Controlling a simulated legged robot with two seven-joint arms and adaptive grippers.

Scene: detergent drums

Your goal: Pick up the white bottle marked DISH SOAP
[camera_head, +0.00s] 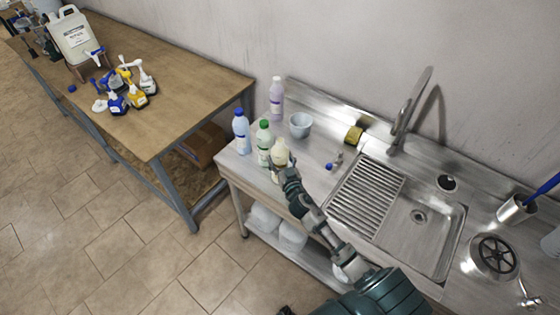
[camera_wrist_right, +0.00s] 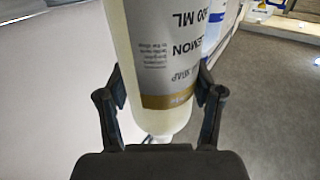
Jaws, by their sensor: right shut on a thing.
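A pale, whitish bottle (camera_head: 280,152) stands upright at the front left of the steel sink counter. My right gripper (camera_head: 284,173) is shut on it from the near side. In the right wrist view the bottle (camera_wrist_right: 160,60) sits between the two dark fingers (camera_wrist_right: 160,103), which press on both its sides. My left gripper is not in view.
A green-capped bottle (camera_head: 264,140) is close beside the held one on its left. A blue-capped bottle (camera_head: 241,130), a lilac bottle (camera_head: 276,97) and a grey cup (camera_head: 300,124) stand near. The sink's drainer (camera_head: 365,195) is to the right. A wooden table (camera_head: 165,75) holds several bottles.

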